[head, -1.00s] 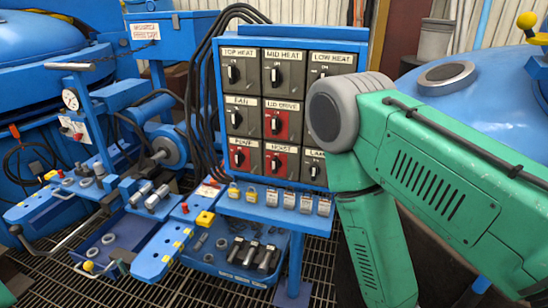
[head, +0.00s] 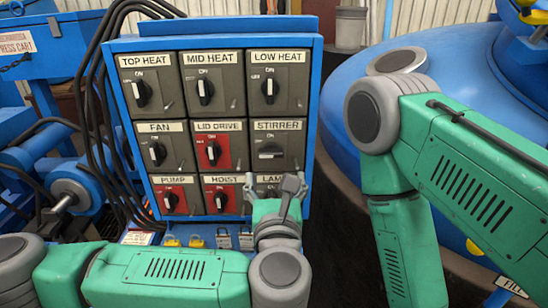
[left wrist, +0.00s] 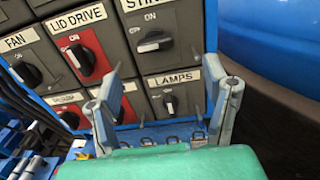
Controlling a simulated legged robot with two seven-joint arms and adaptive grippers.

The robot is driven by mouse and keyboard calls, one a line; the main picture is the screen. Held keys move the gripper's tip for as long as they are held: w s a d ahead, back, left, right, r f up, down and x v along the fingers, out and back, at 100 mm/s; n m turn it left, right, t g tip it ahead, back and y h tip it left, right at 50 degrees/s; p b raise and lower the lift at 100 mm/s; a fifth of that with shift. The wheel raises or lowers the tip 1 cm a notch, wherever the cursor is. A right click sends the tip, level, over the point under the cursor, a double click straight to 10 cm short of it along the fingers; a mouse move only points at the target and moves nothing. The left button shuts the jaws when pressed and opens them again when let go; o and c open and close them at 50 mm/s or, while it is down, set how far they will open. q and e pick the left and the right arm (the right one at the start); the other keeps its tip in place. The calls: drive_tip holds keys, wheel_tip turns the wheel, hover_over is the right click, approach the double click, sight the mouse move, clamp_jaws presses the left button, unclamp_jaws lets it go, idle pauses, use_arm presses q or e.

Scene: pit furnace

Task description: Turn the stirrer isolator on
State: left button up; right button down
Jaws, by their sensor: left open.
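The stirrer isolator (head: 276,148) is a grey switch plate in the right column, middle row of the blue panel, labelled STIRRER. Its handle (head: 271,153) lies horizontal, with the ON mark above it. In the left wrist view the stirrer handle (left wrist: 155,42) is pale and near the top centre, with its label partly cut off. My left gripper (head: 277,187) is open and empty, just below the stirrer switch and in front of the lamps switch. Its two fingers (left wrist: 165,78) stand apart in the left wrist view, below the stirrer handle. My right gripper is out of view.
The lid drive switch (head: 212,148), red, sits left of the stirrer; the low heat switch (head: 271,83) is above. The lamps switch (left wrist: 172,97) is below. Padlocks (head: 196,241) line the shelf under the panel. A large blue vessel (head: 450,75) stands to the right.

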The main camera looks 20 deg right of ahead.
sight(271, 157)
use_arm(q)
drive_tip(key=x, duration=0.5)
drive_tip(key=a+x, duration=0.1)
drive_tip(key=x, duration=0.2)
drive_tip(key=shift+w+d, duration=0.1)
drive_tip(key=shift+w, duration=0.35)
drive_tip(key=shift+w+d+f, duration=0.1)
drive_tip(key=shift+w+d, duration=0.15)
drive_tip(key=shift+d, duration=0.2)
drive_tip(key=shift+a, duration=0.2)
drive_tip(key=c, duration=1.2)
